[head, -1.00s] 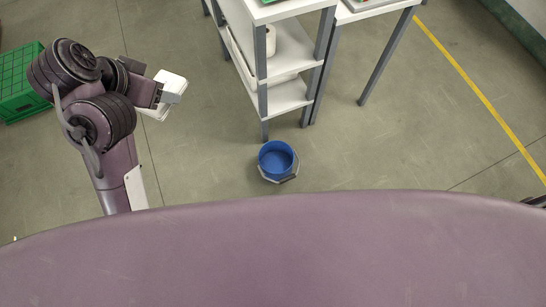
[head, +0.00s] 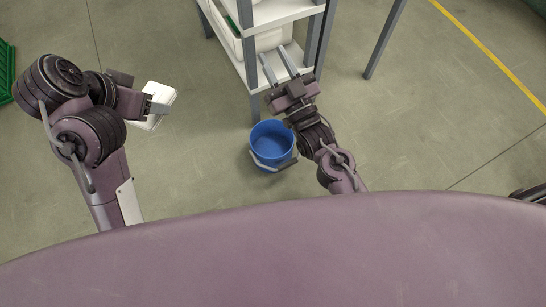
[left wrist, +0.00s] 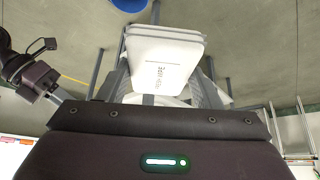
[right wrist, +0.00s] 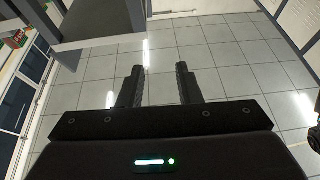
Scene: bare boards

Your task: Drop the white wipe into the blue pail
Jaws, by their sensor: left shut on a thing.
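The white wipe (head: 157,103) is a flat, square white packet, held by my left gripper (head: 155,107) at the left of the head view. In the left wrist view the wipe (left wrist: 163,62) sits between the two fingers, with small dark print on its face. The blue pail (head: 272,146) stands upright on the floor, right of the wipe and apart from it. Its inside looks empty. A bit of blue shows at the top of the left wrist view (left wrist: 130,4). My right gripper (head: 280,64) is open and empty, beyond the pail and by the shelf.
A grey-legged shelf unit (head: 252,75) with white boards stands just behind the pail, close to my right gripper. A white bin (head: 268,40) is on it. A green crate (head: 6,72) is at the left edge. Floor between wipe and pail is clear.

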